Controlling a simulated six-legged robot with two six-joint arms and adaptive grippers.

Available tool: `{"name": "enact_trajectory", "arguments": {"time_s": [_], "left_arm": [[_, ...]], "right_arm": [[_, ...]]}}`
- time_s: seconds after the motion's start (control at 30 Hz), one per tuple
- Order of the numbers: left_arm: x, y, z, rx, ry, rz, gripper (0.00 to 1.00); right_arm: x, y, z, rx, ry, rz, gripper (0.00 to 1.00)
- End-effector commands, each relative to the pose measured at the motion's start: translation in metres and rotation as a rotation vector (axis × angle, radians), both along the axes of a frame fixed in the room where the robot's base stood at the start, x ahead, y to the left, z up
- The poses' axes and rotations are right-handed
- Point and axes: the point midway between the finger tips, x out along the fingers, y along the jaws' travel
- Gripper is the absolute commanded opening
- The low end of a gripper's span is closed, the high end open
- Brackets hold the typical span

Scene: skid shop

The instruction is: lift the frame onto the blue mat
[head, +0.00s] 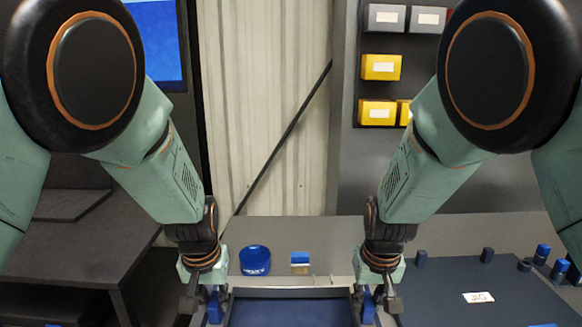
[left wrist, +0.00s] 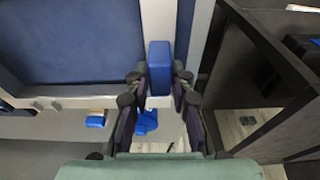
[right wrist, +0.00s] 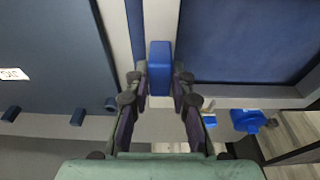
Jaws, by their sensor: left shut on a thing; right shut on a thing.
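The frame (head: 290,292) has a pale rim around a dark blue inner surface, low in the middle of the head view. My left gripper (head: 213,304) is shut on the blue handle (left wrist: 160,68) at the frame's left side. My right gripper (head: 369,304) is shut on the blue handle (right wrist: 160,68) at its right side. The frame looks about level. A slate-blue mat (head: 440,290) with a white label and short pegs lies to its right. I cannot tell whether the blue inside the frame is its own panel or a surface beneath, nor whether the frame is lifted.
Blue-topped pegs (head: 542,254) stand at the far right. A dark side table (head: 80,240) is at the left. Yellow bins (head: 380,67) hang on the wall.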

Motion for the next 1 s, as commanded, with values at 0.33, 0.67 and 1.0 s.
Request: {"name": "enact_trajectory", "arguments": {"time_s": [0.33, 0.67, 1.0], "left_arm": [[0.0, -0.001, -0.001, 0.0, -0.001, -0.001, 0.0], [0.0, -0.001, -0.003, 0.0, -0.001, 0.0, 0.0], [0.0, 0.0, -0.011, 0.0, -0.001, 0.0, 0.0]], "right_arm": [[0.0, 0.0, -0.001, 0.001, -0.001, 0.0, 0.0], [0.0, 0.0, -0.003, 0.0, -0.001, 0.0, 0.0], [0.0, 0.0, -0.011, 0.0, -0.001, -0.001, 0.0]]}}
